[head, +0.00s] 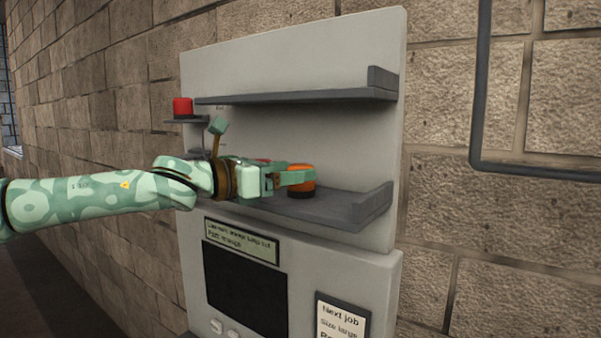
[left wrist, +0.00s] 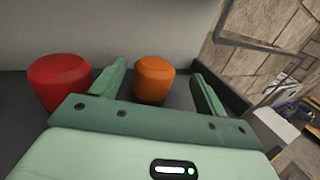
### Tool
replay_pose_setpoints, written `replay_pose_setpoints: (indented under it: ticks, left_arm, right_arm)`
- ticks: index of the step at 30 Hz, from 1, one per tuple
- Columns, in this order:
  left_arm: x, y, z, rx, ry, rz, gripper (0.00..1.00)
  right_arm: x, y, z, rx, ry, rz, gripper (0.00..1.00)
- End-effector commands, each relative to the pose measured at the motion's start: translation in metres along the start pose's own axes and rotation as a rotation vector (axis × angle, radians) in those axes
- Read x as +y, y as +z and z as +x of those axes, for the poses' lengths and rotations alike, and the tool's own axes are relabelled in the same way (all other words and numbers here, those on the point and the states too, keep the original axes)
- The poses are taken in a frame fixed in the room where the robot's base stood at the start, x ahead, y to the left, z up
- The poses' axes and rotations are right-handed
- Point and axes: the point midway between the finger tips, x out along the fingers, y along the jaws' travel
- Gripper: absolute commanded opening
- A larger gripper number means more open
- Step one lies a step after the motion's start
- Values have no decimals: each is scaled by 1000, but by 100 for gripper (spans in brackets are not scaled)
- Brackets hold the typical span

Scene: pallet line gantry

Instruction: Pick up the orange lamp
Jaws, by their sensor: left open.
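The orange lamp (head: 302,182) stands upright on the lower shelf in the head view, a rounded orange cap on a dark base. In the left wrist view the orange lamp (left wrist: 154,78) sits between the two fingers, with gaps on both sides. My left gripper (head: 299,178) is open at the lamp, and one finger hides part of it in the head view. In the left wrist view the open left gripper (left wrist: 160,84) shows both green fingers. My right gripper is not in view.
A red lamp (left wrist: 60,80) stands left of the left finger on the same shelf. Another red lamp (head: 182,107) sits on a small side ledge. The upper shelf (head: 300,96) overhangs, and the lower shelf (head: 345,208) has a raised right end.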

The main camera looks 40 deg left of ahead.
Motion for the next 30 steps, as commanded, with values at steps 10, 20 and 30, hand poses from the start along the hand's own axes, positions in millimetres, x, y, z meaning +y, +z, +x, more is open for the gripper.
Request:
replay_pose_setpoints:
  ticks: [10,20,30]
  left_arm:
    - [8,5,37,-3,-3,-8,74]
    - [7,-1,53,0,-2,0,74]
    - [7,-1,53,0,-2,0,24]
  right_arm:
    - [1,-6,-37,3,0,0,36]
    - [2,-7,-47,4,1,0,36]
    - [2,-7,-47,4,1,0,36]
